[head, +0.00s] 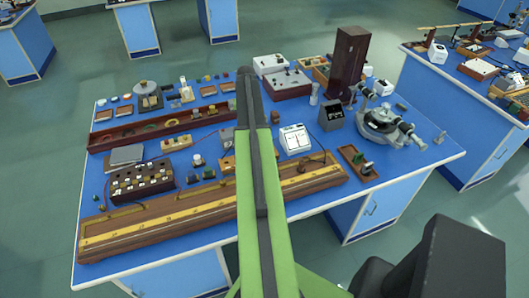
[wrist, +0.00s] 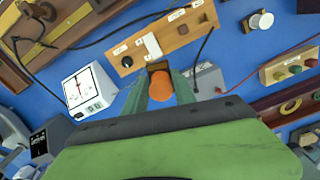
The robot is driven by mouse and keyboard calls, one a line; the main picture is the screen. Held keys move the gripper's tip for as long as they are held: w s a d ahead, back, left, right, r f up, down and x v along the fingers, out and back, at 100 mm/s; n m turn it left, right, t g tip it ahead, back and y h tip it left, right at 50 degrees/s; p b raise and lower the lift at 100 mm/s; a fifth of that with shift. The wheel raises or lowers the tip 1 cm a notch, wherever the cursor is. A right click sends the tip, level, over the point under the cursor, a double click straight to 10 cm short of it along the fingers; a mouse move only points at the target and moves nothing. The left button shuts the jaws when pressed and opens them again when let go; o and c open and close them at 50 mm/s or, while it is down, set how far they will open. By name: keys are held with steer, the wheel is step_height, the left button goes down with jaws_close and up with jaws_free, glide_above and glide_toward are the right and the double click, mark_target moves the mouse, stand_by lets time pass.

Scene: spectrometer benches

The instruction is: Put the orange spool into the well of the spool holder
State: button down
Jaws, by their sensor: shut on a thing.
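The orange spool (wrist: 161,88) is between the two green fingers of my gripper (wrist: 161,90) in the wrist view. The gripper is shut on it, above the blue bench. A small brown wooden piece (wrist: 158,66) shows just beyond the spool; I cannot tell whether it is the spool holder or whether they touch. No well can be made out for certain. In the head view my arm hides the gripper and the spool.
A wooden board with a black knob (wrist: 122,49) lies close beyond the fingers. A white meter (wrist: 89,87) stands to the left, a grey box (wrist: 205,80) to the right. In the head view the bench (head: 420,160) is crowded, with a tall brown case (head: 348,62) at the back.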

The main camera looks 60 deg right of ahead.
steer(key=shift+s+a+f, duration=0.1)
steer(key=shift+s+a, duration=0.1)
steer(key=shift+a, duration=0.1)
steer(key=s+a+f+m+b, duration=0.1)
steer(key=s+a+m, duration=0.3)
steer(key=s+m, duration=0.3)
steer(key=s+a+m+b, duration=0.1)
steer(key=s+a+m, duration=0.3)
steer(key=s+m, duration=0.4)
steer(key=shift+a+f, duration=0.15)
steer(key=shift+f, duration=0.2)
steer(key=shift+f, duration=0.15)
steer(key=shift+f+b, duration=3.1)
steer(key=shift+b, duration=0.15)
steer(key=c, duration=1)
jaws_free()
steer(key=shift+o, duration=0.3)
